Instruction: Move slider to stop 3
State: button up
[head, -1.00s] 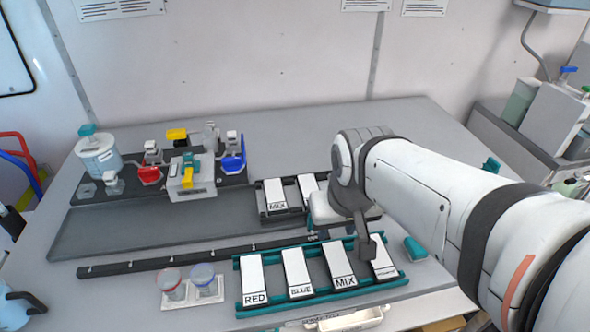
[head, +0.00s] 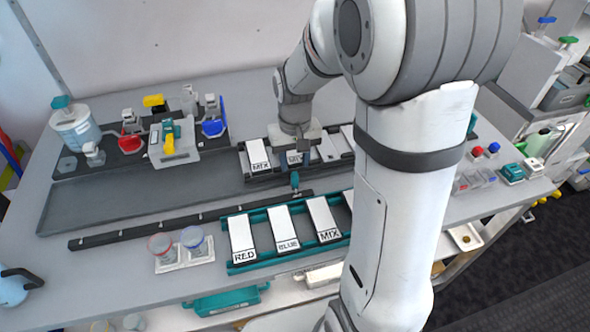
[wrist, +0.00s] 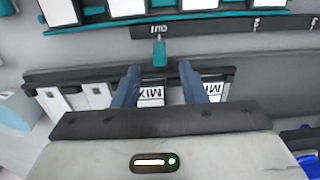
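The slider, a small teal block (head: 295,182), sits at the right end of the black rail (head: 190,221) in the head view. It also shows in the wrist view (wrist: 160,53), beside the rail's "OUT" mark. A mark that looks like 3 (wrist: 256,23) is further along the rail, to the right in the wrist view. My gripper (wrist: 159,68) is open, its two blue fingers apart and pointing toward the slider, with nothing between the tips. The slider appears just beyond them. In the head view, my gripper hangs over the back card rack, its fingers hard to make out.
The back rack (head: 247,165) with white cards lies under my gripper. The teal front rack (head: 262,265) stands on the other side of the rail, partly hidden by my arm. Two cups (head: 194,240) stand left of it. A grey tray (head: 120,202) lies behind the rail.

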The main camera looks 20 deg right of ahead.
aim_at(295, 173)
notch_tip(295, 173, down, 6)
jog(key=shift+r, duration=0.1)
jog(key=shift+c, duration=0.5)
grip_shut()
